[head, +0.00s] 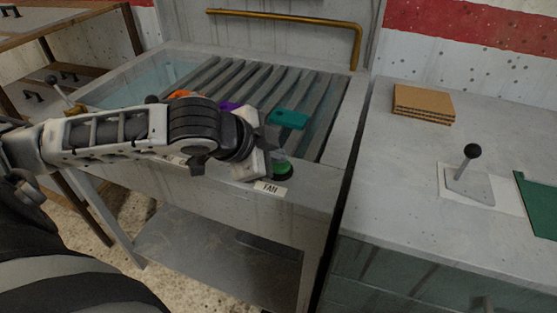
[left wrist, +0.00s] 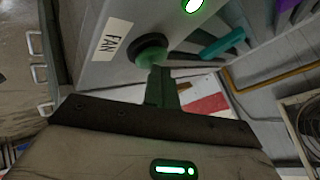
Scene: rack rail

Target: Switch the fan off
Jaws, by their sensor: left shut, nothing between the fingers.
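The fan button (head: 283,168) is green with a dark round collar, on the front ledge of the grey rail table. A white FAN label (head: 270,188) lies just in front of it. My left gripper (head: 270,149) is shut and empty, right beside and partly over the button. In the left wrist view, the button (left wrist: 150,50) and the label (left wrist: 110,40) show close to the shut fingers (left wrist: 160,85). The fingertips overlap the button's edge there; I cannot tell whether they touch it. A bright green light (left wrist: 191,5) glows near the button.
Orange (head: 181,94), purple (head: 229,106) and teal (head: 288,119) pieces lie on the slatted rails. A brass pipe (head: 300,19) runs behind. To the right, a grey counter (head: 400,190) holds cardboard sheets (head: 424,103) and a black-knobbed lever (head: 472,152).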

